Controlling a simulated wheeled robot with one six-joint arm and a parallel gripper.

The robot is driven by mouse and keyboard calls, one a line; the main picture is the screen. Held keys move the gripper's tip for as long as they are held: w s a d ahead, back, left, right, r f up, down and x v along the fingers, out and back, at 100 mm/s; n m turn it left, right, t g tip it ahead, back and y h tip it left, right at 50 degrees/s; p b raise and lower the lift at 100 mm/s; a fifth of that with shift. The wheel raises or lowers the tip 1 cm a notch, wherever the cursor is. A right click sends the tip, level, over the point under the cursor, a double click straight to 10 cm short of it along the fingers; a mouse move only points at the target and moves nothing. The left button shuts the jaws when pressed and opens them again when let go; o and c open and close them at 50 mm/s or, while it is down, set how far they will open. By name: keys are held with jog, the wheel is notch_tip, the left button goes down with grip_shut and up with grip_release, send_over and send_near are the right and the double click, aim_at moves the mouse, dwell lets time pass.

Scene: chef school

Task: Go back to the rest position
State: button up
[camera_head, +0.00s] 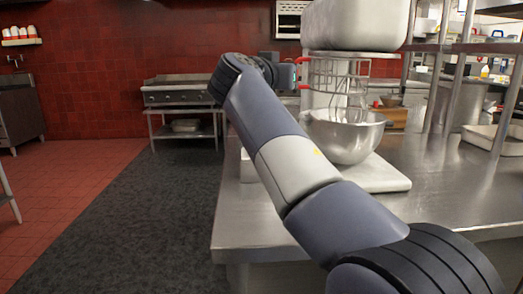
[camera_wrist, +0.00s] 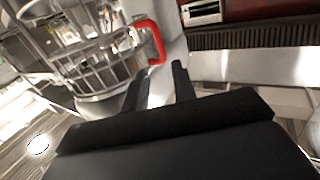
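My gripper (camera_wrist: 159,72) shows in the wrist view with its two dark fingers apart and nothing between them. A red handle (camera_wrist: 153,42) of the mixer's wire guard (camera_wrist: 98,62) is just beyond the fingertips. In the head view my arm reaches forward over the left side of the steel counter (camera_head: 440,190), and its end is beside the large stand mixer (camera_head: 358,25), near the guard's red handles. The fingers are hard to make out there. I cannot tell whether they touch the handle.
A steel mixing bowl (camera_head: 345,137) sits under the guard on the mixer's pale base (camera_head: 375,178). Shelf posts (camera_head: 447,70) and a tray (camera_head: 490,140) are on the right. A griddle on a stand (camera_head: 180,92) is at the back. The dark floor mat (camera_head: 130,220) at left is clear.

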jog(key=p+x, duration=0.2)
jog(key=x, duration=0.8)
jog(key=shift+w+r+p, duration=0.1)
jog(key=shift+w+p, duration=0.05)
jog(key=shift+p, duration=0.2)
jog(key=shift+w+d, duration=0.15)
jog(key=shift+d, duration=0.05)
jog(key=shift+s+d+n+t+y+b, duration=0.15)
jog(key=shift+s+n+t+y+b, duration=0.35)
jog(key=shift+s+n+y+b, duration=0.6)
jog(key=shift+w+p, duration=0.15)
jog(key=shift+p, duration=0.25)
